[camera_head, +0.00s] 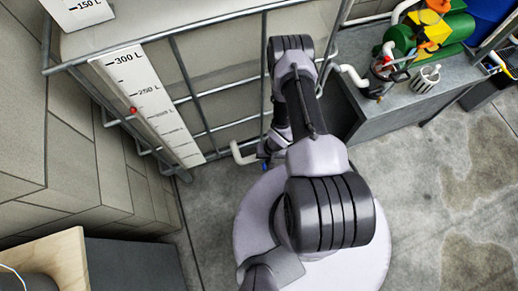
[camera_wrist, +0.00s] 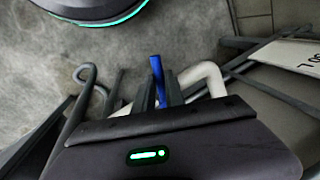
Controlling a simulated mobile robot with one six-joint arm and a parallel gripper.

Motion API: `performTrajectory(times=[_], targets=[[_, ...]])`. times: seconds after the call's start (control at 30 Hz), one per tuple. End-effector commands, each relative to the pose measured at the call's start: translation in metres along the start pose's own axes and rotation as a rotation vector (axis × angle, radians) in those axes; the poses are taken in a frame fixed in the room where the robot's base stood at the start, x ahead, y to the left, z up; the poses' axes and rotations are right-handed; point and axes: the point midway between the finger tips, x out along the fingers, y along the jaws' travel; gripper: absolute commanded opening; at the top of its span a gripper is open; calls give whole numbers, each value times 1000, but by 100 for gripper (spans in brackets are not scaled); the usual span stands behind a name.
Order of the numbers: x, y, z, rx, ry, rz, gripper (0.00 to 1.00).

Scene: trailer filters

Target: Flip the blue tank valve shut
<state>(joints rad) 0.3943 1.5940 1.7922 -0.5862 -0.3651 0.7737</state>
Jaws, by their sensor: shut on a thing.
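The blue tank valve handle (camera_wrist: 157,69) stands up between the fingertips of my gripper (camera_wrist: 162,88) in the wrist view. My gripper is shut on it. The handle's lower part is hidden by the fingers. A white pipe (camera_wrist: 205,76) bends close beside the fingers on the right. In the head view, only a small blue bit of the handle (camera_head: 264,167) shows below my gripper (camera_head: 265,157), near the bottom of the tank (camera_head: 222,70). The valve body is mostly hidden, so I cannot tell the handle's exact angle.
A metal cage frame (camera_head: 205,127) surrounds the tank, with a white level scale (camera_head: 150,105) on its left. The concrete floor at lower right is clear.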

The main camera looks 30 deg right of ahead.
Motion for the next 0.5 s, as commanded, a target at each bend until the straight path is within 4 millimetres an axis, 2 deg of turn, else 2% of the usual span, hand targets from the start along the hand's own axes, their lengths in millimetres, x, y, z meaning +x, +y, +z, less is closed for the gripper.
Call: performTrajectory(times=[0.2,0.5], targets=[[1,2,-2,-104,-17,-1,0],[0,3,-2,-166,-30,0,0]])
